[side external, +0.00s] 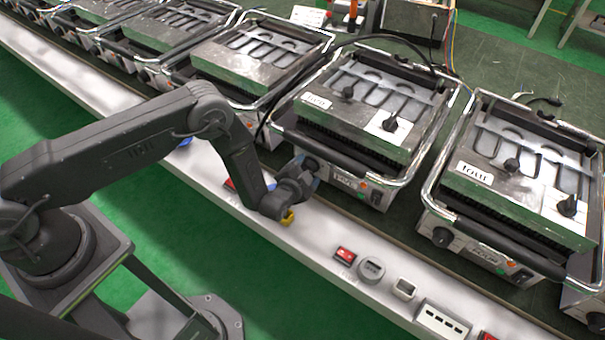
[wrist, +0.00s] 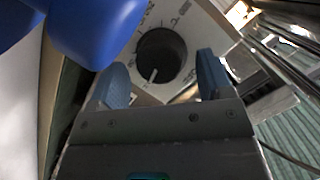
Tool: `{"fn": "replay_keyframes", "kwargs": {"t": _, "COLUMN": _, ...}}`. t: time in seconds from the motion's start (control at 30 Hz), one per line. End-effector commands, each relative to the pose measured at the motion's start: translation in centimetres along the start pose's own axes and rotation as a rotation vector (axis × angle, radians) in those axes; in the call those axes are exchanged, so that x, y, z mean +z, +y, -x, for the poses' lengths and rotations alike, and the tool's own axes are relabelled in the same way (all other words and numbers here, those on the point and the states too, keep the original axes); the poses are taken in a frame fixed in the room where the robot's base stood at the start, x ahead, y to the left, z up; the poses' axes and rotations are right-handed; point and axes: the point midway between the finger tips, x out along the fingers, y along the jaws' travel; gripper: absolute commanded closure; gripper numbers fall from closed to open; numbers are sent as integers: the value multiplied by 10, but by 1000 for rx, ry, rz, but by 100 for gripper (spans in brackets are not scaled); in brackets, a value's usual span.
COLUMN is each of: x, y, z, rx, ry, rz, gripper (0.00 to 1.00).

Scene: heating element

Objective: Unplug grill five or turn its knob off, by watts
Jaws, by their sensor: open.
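The grill (side external: 357,100) in the middle of the side view has a small white label that I cannot read surely. The grill (side external: 510,180) to its right has a label that looks like "four". My gripper (side external: 308,168) is at the front left of the middle grill, where it hides that grill's front knob. In the wrist view, a round black knob (wrist: 162,55) with a white pointer line sits on a pale plate with dial marks. My open gripper (wrist: 161,78) has one blue finger on either side of it; contact cannot be told.
More grills (side external: 262,55) stand in a row to the left. A white ledge (side external: 325,235) along the front carries a red switch (side external: 345,255), a round grey device (side external: 371,270) and a white socket strip (side external: 442,320). A large blue shape (wrist: 95,30) fills the wrist view's upper left.

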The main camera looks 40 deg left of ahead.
Motion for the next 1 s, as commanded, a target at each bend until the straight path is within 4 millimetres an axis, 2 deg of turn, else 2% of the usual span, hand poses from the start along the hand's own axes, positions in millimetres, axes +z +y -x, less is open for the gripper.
{"fn": "replay_keyframes", "kwargs": {"t": 0.17, "x": -1, "y": 1, "z": 15, "rx": 2, "ry": 0, "rz": 0, "gripper": 27}}
{"fn": "replay_keyframes", "kwargs": {"t": 0.5, "x": -1, "y": 1, "z": 89, "rx": 4, "ry": 2, "rz": -3, "gripper": 27}}
{"fn": "replay_keyframes", "kwargs": {"t": 0.7, "x": -1, "y": 1, "z": 123, "rx": 3, "ry": 2, "rz": -2, "gripper": 27}}
{"fn": "replay_keyframes", "kwargs": {"t": 0.83, "x": -1, "y": 0, "z": 134, "rx": 2, "ry": 1, "rz": 0, "gripper": 27}}
{"fn": "replay_keyframes", "kwargs": {"t": 1.0, "x": 0, "y": 0, "z": 138, "rx": 0, "ry": 1, "rz": 0, "gripper": 27}}
